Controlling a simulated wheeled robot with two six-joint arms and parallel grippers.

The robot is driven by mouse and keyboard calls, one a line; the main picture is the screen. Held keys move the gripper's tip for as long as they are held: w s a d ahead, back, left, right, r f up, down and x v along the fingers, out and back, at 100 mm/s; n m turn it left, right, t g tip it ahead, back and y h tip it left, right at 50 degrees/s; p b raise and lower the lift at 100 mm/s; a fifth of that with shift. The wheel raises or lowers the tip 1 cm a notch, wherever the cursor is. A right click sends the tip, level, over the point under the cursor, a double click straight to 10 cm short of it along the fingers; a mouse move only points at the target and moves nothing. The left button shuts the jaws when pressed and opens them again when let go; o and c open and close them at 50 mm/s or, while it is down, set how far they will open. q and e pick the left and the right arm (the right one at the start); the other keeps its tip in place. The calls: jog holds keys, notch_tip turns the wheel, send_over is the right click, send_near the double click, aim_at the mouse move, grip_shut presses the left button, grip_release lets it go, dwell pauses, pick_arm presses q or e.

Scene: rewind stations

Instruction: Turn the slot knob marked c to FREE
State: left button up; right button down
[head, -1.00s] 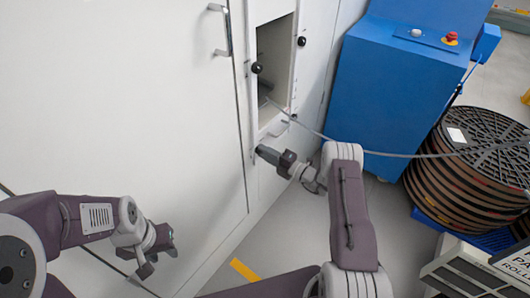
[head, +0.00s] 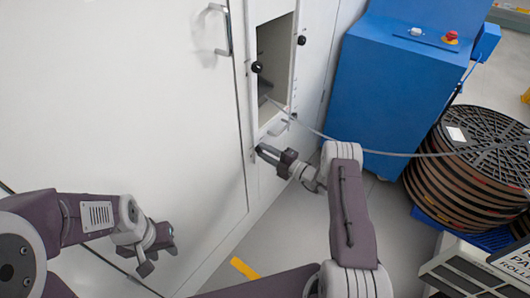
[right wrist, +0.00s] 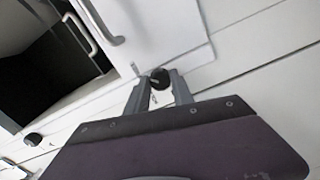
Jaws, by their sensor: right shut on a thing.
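In the right wrist view a black round knob (right wrist: 160,78) on the white panel sits between the fingertips of my right gripper (right wrist: 158,88). The gripper is shut on this knob. In the head view my right gripper (head: 262,150) is at the panel below the dark opening (head: 274,60), and its knob is hidden there. Two other black knobs show beside the opening, one at its left edge (head: 257,68) and one at its right (head: 301,40). No letter or FREE mark is readable. My left gripper (head: 160,258) is open and empty, low at the left.
A grey cable (head: 370,153) runs from the opening to a stack of dark reels (head: 475,165). A blue cabinet (head: 385,90) stands right of the panel. A door handle (head: 225,30) sticks out at upper left. The floor by the yellow strip (head: 244,268) is clear.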

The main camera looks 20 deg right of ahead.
jog(key=c, duration=1.1)
grip_release()
jog(key=p+v, duration=0.2)
jog(key=v, duration=0.7)
